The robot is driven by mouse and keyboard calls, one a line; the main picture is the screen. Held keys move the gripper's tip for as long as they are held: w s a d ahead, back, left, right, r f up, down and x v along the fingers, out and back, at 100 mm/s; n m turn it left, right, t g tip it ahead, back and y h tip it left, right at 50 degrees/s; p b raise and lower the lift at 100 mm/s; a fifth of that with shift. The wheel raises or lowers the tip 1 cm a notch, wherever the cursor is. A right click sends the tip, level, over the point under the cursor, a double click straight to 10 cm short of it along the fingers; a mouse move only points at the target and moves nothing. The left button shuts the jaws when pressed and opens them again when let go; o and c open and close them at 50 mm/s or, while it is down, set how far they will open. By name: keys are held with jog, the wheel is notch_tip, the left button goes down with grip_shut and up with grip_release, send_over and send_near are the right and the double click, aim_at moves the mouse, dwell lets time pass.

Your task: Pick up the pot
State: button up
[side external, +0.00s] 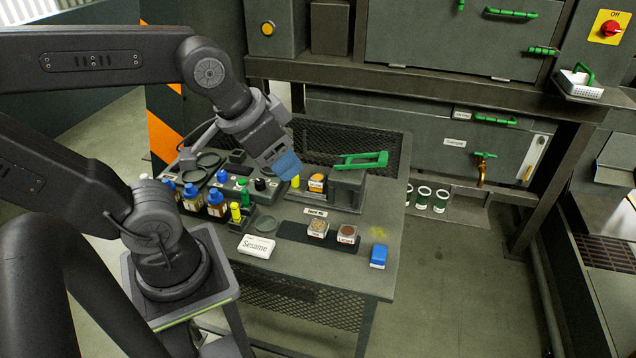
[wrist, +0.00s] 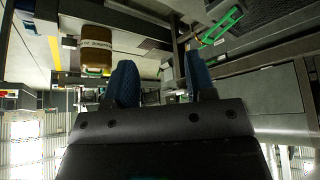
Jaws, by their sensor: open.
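Several small pots stand on the grey table. One pot with an orange top and white label (side external: 316,183) stands at the back, just right of and below my gripper (side external: 287,167). Two square pots with labels, one light (side external: 317,228) and one dark (side external: 347,235), stand nearer the front. I cannot tell which one the task means. In the wrist view a brown pot with a pale label (wrist: 96,52) is left of the blue fingers of my gripper (wrist: 162,78), outside them. My gripper is open and empty, above the table.
A green-handled lever (side external: 364,161) sits on a grey block right of the orange-topped pot. Blue-capped bottles (side external: 192,196) crowd the left. A white Sesame sign (side external: 258,245) and a blue box (side external: 378,256) are at the front.

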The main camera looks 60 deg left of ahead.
jog(key=shift+o, duration=0.3)
jog(key=o, duration=0.4)
jog(key=shift+o, duration=0.2)
jog(key=m+g+h, duration=0.1)
jog(key=m+g, duration=0.3)
jog(key=m, duration=0.5)
send_over(317, 176)
jog(key=f, duration=2.4)
jog(key=shift+s+a+f, duration=0.15)
jog(key=shift+a+f, duration=0.1)
jog(key=shift+f, duration=0.1)
jog(key=shift+w+d+f, duration=0.1)
jog(key=shift+d+f, duration=0.1)
jog(key=shift+f, duration=1.25)
jog(key=shift+w+d+f, duration=0.1)
jog(key=shift+d+f, duration=0.1)
jog(key=shift+f, duration=1.2)
